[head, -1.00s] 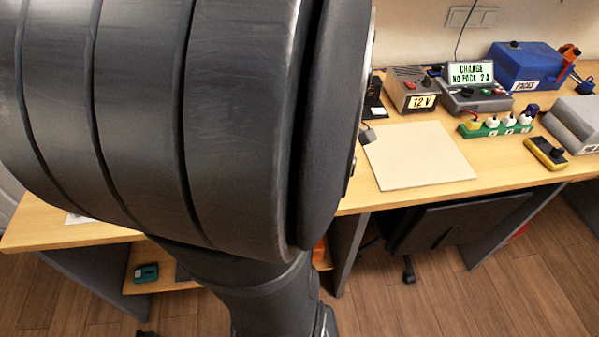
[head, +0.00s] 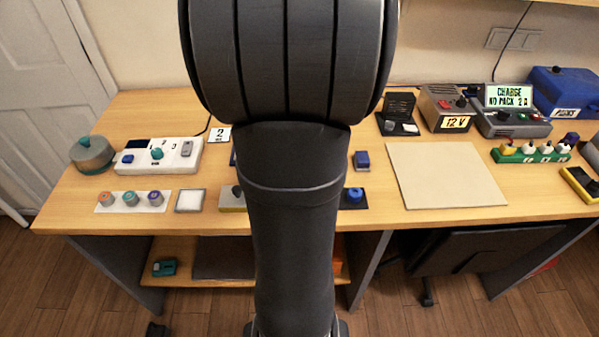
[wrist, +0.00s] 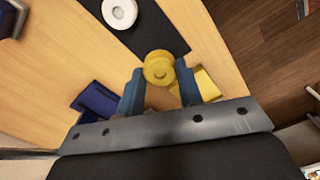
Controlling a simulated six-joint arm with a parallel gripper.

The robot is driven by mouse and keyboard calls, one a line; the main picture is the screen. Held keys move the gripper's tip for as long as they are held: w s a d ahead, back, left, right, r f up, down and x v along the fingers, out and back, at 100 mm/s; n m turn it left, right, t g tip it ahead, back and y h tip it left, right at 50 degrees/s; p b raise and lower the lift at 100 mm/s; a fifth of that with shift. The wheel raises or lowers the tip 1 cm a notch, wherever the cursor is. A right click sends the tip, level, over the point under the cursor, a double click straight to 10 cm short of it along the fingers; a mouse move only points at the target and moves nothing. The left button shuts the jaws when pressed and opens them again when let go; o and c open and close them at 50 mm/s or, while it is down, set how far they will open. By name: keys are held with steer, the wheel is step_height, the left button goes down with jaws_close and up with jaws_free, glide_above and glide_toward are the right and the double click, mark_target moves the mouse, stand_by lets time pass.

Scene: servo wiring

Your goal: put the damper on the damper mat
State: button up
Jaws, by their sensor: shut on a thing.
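In the wrist view a round yellow piece (wrist: 159,67), which looks like the damper, sits between the blue fingers of my gripper (wrist: 159,86). The gripper is shut on it. Just beyond lies a long black mat (wrist: 158,28) with a white round piece (wrist: 119,12) on it. No label shows which mat is the damper mat. The yellow piece overlaps the mat's near end in the picture; its height above the surface is unclear. In the head view my arm hides the gripper and the piece.
A blue block (wrist: 97,101) and a yellow block (wrist: 206,86) lie near the fingers in the wrist view. In the head view, a blue knob (head: 355,194) sits right of my arm. A large beige board (head: 445,175) is bare. The table's front edge is close.

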steer(key=shift+f, duration=1.9)
steer(key=shift+f, duration=0.1)
steer(key=o, duration=1)
steer(key=shift+c, duration=0.2)
step_height(320, 180, up, 12)
steer(key=shift+r, duration=0.15)
